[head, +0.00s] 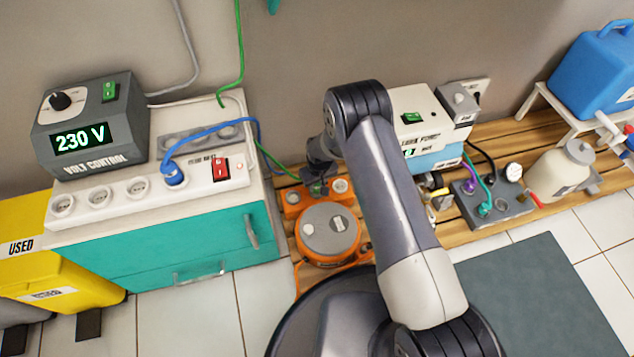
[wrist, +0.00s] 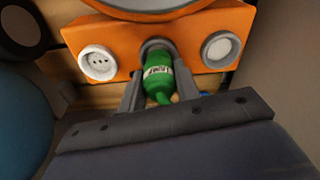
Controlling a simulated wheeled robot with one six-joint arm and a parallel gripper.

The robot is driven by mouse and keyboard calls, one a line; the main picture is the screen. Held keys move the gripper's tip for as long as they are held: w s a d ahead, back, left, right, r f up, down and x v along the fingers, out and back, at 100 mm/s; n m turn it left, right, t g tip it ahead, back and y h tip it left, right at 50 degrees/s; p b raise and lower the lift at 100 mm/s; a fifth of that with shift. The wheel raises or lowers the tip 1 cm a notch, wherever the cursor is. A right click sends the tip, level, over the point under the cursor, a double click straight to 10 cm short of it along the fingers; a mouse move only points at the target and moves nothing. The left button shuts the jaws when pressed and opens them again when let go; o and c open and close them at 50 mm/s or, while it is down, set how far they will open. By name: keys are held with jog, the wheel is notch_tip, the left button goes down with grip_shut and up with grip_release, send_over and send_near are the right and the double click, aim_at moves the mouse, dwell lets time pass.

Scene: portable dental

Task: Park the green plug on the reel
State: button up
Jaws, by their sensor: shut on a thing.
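The orange reel (head: 329,233) stands on the wooden slats, with a grey disc on its drum and a socket panel behind it. In the wrist view its orange panel (wrist: 125,42) shows a round white socket at the left, a round socket at the right, and a middle position. The green plug (wrist: 158,84), with a white label, is at that middle position, its far end at or in the opening; how deep it sits I cannot tell. My gripper (wrist: 159,90) is shut on the green plug, one finger on each side. In the head view the green plug is mostly hidden by my gripper (head: 318,187).
A power strip (head: 150,190) with a blue plug (head: 174,174) and red switch lies on the teal cabinet (head: 170,250) at the left, by the volt control box (head: 85,125). A pump unit (head: 425,125) and a grey manifold (head: 492,203) stand at the right of my arm. A green cable (head: 238,60) hangs near the wall.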

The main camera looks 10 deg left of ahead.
jog(key=shift+f+b, duration=0.45)
jog(key=shift+f, duration=0.3)
jog(key=o, duration=1.1)
jog(key=r+p, duration=0.1)
jog(key=r, duration=0.2)
jog(key=r+p, duration=0.2)
jog(key=r, duration=0.2)
jog(key=s+r+p, duration=0.1)
jog(key=r, duration=0.2)
jog(key=shift+d+r+p, duration=0.35)
jog(key=shift+d+r, duration=0.05)
jog(key=f+b, duration=0.1)
jog(key=f, duration=0.2)
jog(key=f+b, duration=0.2)
jog(key=f, duration=0.2)
jog(key=w+f+b, duration=0.1)
jog(key=f, duration=0.2)
jog(key=shift+a+f+b, duration=0.3)
jog(key=shift+a+f, duration=0.1)
jog(key=shift+r, duration=0.4)
